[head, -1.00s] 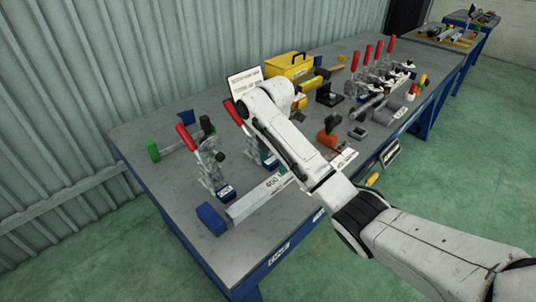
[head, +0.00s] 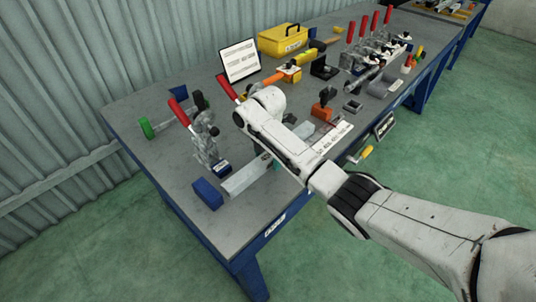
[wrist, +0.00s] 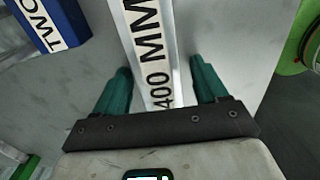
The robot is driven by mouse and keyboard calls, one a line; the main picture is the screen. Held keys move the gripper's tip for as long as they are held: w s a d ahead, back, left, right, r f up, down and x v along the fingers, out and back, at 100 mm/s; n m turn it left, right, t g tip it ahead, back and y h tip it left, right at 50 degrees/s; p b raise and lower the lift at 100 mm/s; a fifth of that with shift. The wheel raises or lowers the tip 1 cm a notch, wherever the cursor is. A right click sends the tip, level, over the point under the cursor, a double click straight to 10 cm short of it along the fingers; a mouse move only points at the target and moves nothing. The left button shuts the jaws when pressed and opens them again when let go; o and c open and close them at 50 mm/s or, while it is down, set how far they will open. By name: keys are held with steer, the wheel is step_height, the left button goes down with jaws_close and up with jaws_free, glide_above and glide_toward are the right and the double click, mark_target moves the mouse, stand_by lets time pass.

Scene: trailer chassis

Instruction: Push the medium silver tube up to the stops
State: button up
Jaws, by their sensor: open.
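A silver tube (head: 245,177) lies on the grey bench top near its front left edge. In the wrist view the tube (wrist: 150,35) carries a white label reading "400 MM" and runs away from my gripper (wrist: 160,67). The two teal fingers stand open on either side of the tube, with a visible gap on at least the left. I cannot tell whether they touch the bench. In the head view my arm hides most of the gripper and the tube's right end. A blue block (head: 208,194) sits at the tube's left end. I cannot clearly make out the stops.
A toggle clamp with a red handle (head: 205,148) stands behind the tube. A green-headed mallet (head: 147,128) lies at the back left. A sign (head: 240,61), a yellow toolbox (head: 283,40) and several red-handled clamps stand farther back. The bench's left front corner is clear.

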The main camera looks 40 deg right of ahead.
jaws_close()
stand_by(0.6)
stand_by(0.6)
steer(key=shift+a+p, duration=0.9)
steer(key=shift+a, duration=0.15)
stand_by(0.4)
steer(key=shift+w+a+b, duration=0.15)
steer(key=shift+w+b, duration=0.25)
steer(key=shift+c, duration=1)
jaws_free()
steer(key=shift+a, duration=0.1)
steer(key=shift+o, duration=1.4)
steer(key=shift+d, duration=0.2)
